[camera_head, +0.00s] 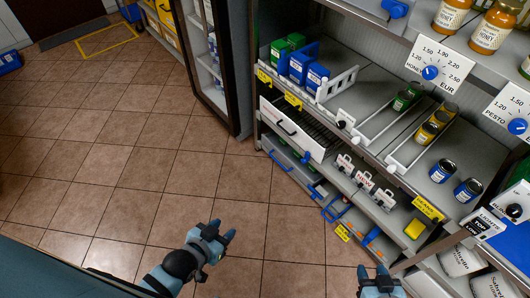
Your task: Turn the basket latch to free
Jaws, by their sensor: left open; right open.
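Blue-handled baskets (282,155) stand on the low shelf at the middle of the head view, with small blue and orange parts (318,190) beside them. A blue loop handle (335,208) sticks out further right. I cannot tell which of these small parts is the latch, or how it is turned. My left gripper (223,234) is open and empty over the floor, left of and apart from the shelves. My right gripper (374,272) is open at the bottom edge, in front of the lower shelf, and only partly in view.
The shelf unit fills the right side, with cans (430,130), blue boxes (316,77), a white drawer (290,127) and honey jars (452,16). A dark-framed cabinet (228,70) stands at the back. The tiled floor (120,140) at left is clear. A blue basket (10,62) sits at the far left.

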